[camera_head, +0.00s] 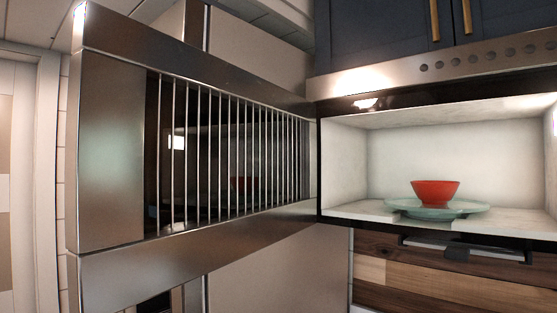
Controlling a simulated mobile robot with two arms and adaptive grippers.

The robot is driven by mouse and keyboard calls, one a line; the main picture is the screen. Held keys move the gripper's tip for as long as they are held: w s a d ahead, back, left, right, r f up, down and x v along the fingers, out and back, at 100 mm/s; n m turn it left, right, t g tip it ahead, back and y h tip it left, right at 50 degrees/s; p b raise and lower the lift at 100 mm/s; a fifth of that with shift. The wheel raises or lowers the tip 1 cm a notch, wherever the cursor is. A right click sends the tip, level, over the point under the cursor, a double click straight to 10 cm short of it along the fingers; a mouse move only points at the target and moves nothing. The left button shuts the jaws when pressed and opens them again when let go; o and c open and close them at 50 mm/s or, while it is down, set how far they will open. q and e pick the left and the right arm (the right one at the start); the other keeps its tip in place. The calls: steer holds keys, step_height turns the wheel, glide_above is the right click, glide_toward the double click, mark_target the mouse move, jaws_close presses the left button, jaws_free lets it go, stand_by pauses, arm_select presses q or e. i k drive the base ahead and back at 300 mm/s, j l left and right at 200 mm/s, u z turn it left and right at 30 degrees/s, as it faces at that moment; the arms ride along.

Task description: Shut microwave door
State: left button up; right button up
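The microwave door (105,150) stands wide open on the left, a steel panel with a dark barred window (225,155). It is hinged at the left side of the microwave cavity (340,160) and swings out toward me. The lit cavity is open to view on the right. Inside it a red bowl (435,192) sits on a round pale green glass plate (462,207). Neither of my grippers shows in the head view.
Dark blue cabinets with brass handles (436,20) are above the microwave. A steel strip with round holes (480,58) runs over the cavity. Wood drawer fronts (400,278) are below it. A pale door frame (45,150) stands at the far left.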

mark_target(183, 164)
steer(key=i+j+z, duration=0.1)
steer(key=z, duration=0.25)
steer(key=j+z, duration=0.6)
steer(key=z, duration=0.15)
steer(key=j+z, duration=0.35)
steer(key=j, duration=1.3)
steer(key=k, duration=0.1)
